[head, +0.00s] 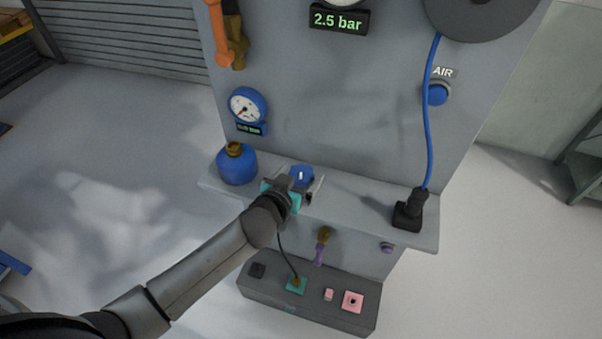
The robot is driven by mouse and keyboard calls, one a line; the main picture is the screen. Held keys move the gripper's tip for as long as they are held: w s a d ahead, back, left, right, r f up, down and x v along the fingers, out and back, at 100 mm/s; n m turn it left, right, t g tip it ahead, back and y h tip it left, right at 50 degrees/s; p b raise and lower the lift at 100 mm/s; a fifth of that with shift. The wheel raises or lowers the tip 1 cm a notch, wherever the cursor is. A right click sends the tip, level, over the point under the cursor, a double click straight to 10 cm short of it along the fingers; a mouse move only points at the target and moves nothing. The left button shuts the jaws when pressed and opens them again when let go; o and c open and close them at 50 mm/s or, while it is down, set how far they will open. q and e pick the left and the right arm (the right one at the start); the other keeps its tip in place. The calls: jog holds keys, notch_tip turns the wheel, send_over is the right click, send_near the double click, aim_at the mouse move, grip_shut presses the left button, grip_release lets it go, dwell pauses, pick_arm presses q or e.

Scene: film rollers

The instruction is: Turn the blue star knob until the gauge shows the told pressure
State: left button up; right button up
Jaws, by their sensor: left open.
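The blue star knob (302,174) with a white mark sits at the shelf in front of the grey panel, partly hidden by my left gripper. My left gripper (301,181) is open, with its fingers on either side of the knob; I cannot tell whether they touch it. The blue gauge (247,105) with a white face is on the panel at the left. Its small green readout (249,129) is too blurred to read surely. A black sign (338,20) at the top shows 2.5 bar in green. My right gripper is not in view.
A blue bottle (237,166) stands left of the knob on the shelf (350,198). A black tool (409,211) stands at the right on a blue hose (427,120). A grey box (262,295) sits below.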

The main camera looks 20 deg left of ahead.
pick_arm(q)
jog(key=shift+w+d+f, duration=0.1)
jog(key=shift+w+f, duration=0.15)
jog(key=shift+w, duration=0.3)
jog(key=c, duration=1.3)
jog(key=shift+r+m+g+h+p, duration=0.2)
jog(key=shift+m+g+h+p, duration=0.1)
jog(key=shift+m+h+p, duration=1)
jog(key=shift+c, duration=0.3)
jog(key=shift+w+a+m+g+h+p, duration=0.1)
jog(key=shift+m+g+h+p, duration=0.1)
jog(key=shift+m+h, duration=0.3)
jog(key=shift+a+m+g+h+p, duration=0.1)
jog(key=shift+m+g+h, duration=0.1)
jog(key=shift+m+h, duration=0.25)
jog(key=shift+f+m+g+h, duration=0.1)
jog(key=shift+m+g+h, duration=0.4)
jog(key=shift+m+h, duration=0.4)
jog(key=shift+m+g+h+b, duration=0.6)
jog(key=shift+m+g+h, duration=0.2)
jog(key=shift+m+h, duration=0.3)
jog(key=shift+d+m+g+h, duration=0.1)
jog(key=shift+m+g+h, duration=0.15)
jog(key=shift+g+h, duration=0.1)
